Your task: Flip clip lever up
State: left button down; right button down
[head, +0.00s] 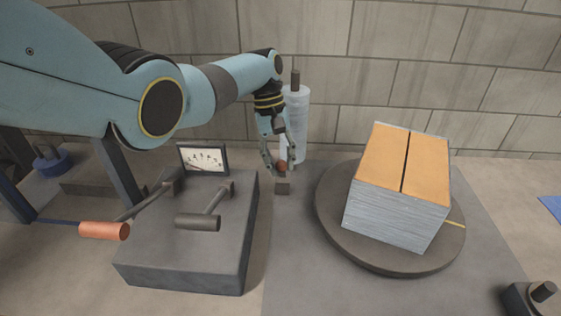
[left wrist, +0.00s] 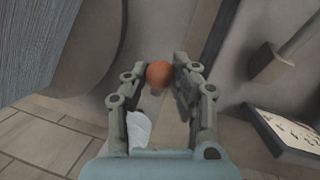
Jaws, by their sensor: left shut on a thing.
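The clip shows in the head view as a small grey block (head: 282,187) on the bench, with a red-orange ball knob (head: 282,167) just above it. My left gripper (head: 281,163) reaches down from above and is shut on this knob. In the left wrist view, the orange knob (left wrist: 159,74) sits between the fingertips of my left gripper (left wrist: 160,78). The lever's arm is hidden behind the fingers, so its angle is hard to tell. My right gripper does not show in either view.
A pale, wrapped roll (head: 296,112) stands upright right behind the gripper. A round turntable (head: 335,235) carries a large orange-topped stack (head: 395,210) at right. A grey box (head: 185,262) with levers and a picture panel (head: 203,160) stands at left. A brick wall closes the back.

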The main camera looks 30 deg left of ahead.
pick_arm(q)
jog(key=c, duration=1.5)
grip_release()
jog(key=shift+w+a+r, duration=0.35)
jog(key=shift+w, duration=0.1)
jog(key=o, duration=0.5)
jog(key=shift+w+f, duration=0.1)
jog(key=shift+f, duration=0.2)
jog(key=shift+d, duration=0.1)
jog(key=shift+r, duration=0.2)
jog(key=v, duration=1.1)
jog(key=shift+r, duration=0.35)
